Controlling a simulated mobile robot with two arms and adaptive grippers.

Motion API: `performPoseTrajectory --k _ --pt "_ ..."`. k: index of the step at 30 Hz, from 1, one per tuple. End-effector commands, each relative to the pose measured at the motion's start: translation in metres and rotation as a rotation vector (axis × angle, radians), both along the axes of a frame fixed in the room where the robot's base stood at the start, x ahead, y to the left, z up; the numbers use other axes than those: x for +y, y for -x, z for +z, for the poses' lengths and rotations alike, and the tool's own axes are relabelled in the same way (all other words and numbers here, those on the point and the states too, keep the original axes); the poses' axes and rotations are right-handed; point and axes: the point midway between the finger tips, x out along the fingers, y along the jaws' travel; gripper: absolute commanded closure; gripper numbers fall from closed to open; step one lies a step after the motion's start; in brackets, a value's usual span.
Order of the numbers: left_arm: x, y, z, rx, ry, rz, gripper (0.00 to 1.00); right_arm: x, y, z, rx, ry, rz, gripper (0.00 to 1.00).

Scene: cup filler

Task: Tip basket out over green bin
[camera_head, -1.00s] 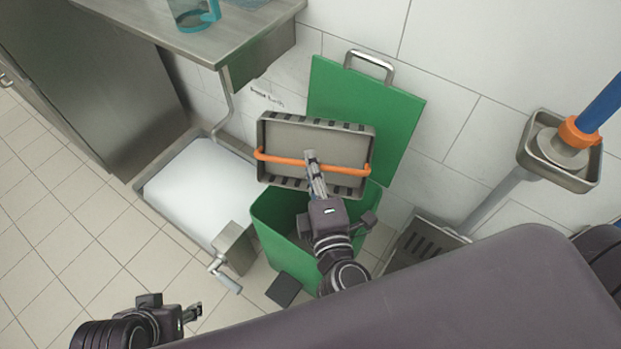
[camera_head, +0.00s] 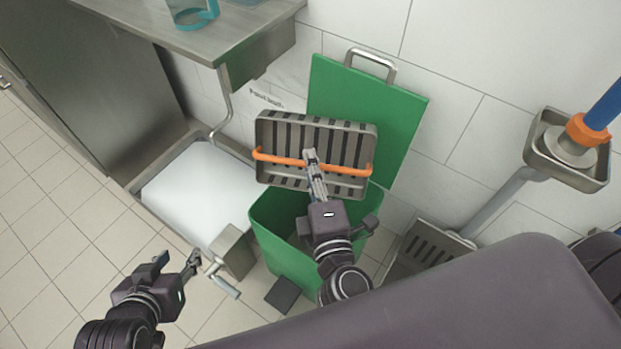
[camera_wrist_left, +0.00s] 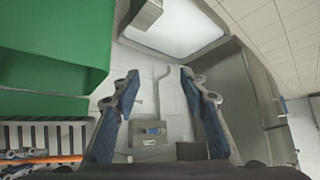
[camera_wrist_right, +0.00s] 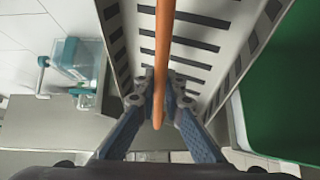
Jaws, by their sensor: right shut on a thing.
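The grey slotted metal basket (camera_head: 345,143) is over the back of the green bin (camera_head: 283,238), in front of its raised lid (camera_head: 392,112). Its inside faces my head camera, and the slotted floor looks bare. My right gripper (camera_head: 310,156) is shut on the basket's orange handle (camera_head: 270,158). The right wrist view shows the handle (camera_wrist_right: 163,50) between the fingers, with the slotted basket (camera_wrist_right: 195,48) behind and the bin (camera_wrist_right: 285,95) at right. My left gripper (camera_head: 194,260) is open and empty, left of the bin. Its fingers are wide apart in the left wrist view (camera_wrist_left: 160,88).
A white-topped basin (camera_head: 195,190) with a crank box (camera_head: 236,250) stands left of the bin. A steel shelf (camera_head: 230,40) carries a teal-handled jug (camera_head: 190,12). A slotted drain (camera_head: 425,250) and blue pipe (camera_head: 600,105) are at right. Tiled floor is clear at left.

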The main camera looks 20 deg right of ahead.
Motion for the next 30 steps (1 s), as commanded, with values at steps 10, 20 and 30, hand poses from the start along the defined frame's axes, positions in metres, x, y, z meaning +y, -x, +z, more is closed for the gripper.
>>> performPoseTrajectory --k 10,20,30 --pt "-0.01 -0.027 0.021 -0.146 0.033 -0.011 0.6 0.0 0.0 0.0 -0.018 0.01 0.0 1.0" --pt "-0.019 -0.049 0.044 -0.285 0.064 -0.021 0.6 0.0 0.0 0.0 -0.031 0.017 0.0 1.0" --pt "-0.027 -0.066 0.072 -0.428 0.098 -0.03 0.6 0.0 0.0 0.0 -0.046 0.025 0.0 1.0"
